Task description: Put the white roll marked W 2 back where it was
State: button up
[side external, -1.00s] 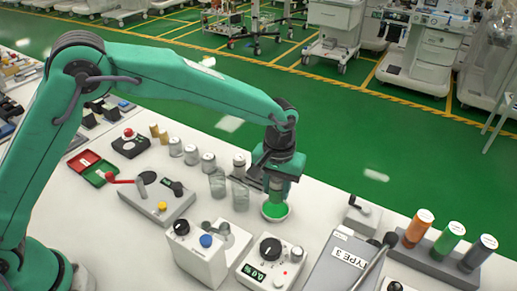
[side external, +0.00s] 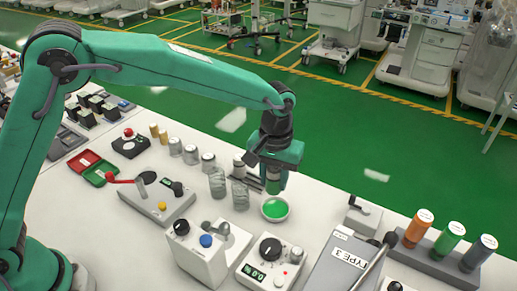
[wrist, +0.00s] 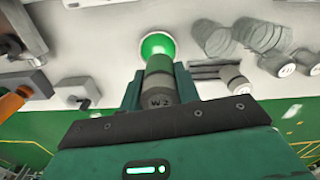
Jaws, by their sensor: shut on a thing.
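I cannot tell how high the roll is above the table.
Similar pale rolls (side external: 191,155) stand in a row to the left. Two clear glass cylinders (side external: 217,183) stand nearby. A dial box (side external: 270,262) and a TYPE 3 box (side external: 345,262) are in front. Orange, green and grey rolls stand in a rack (side external: 437,260) at right.

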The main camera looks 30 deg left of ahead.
jog(key=s+r, duration=0.1)
jog(key=s+a+r, duration=0.1)
jog(key=r, duration=0.1)
jog(key=shift+s, duration=0.15)
jog(key=shift+a+f, duration=0.1)
jog(key=w+a+f, duration=0.2)
jog(key=w, duration=0.1)
jog(key=w+a+f, duration=0.2)
jog(key=w+a, duration=0.1)
jog(key=w+a+f, duration=0.2)
jog(key=w+f, duration=0.1)
jog(key=shift+a, duration=0.2)
jog(key=shift+f, duration=2)
jog(key=shift+f, duration=0.1)
jog(key=o, duration=0.7)
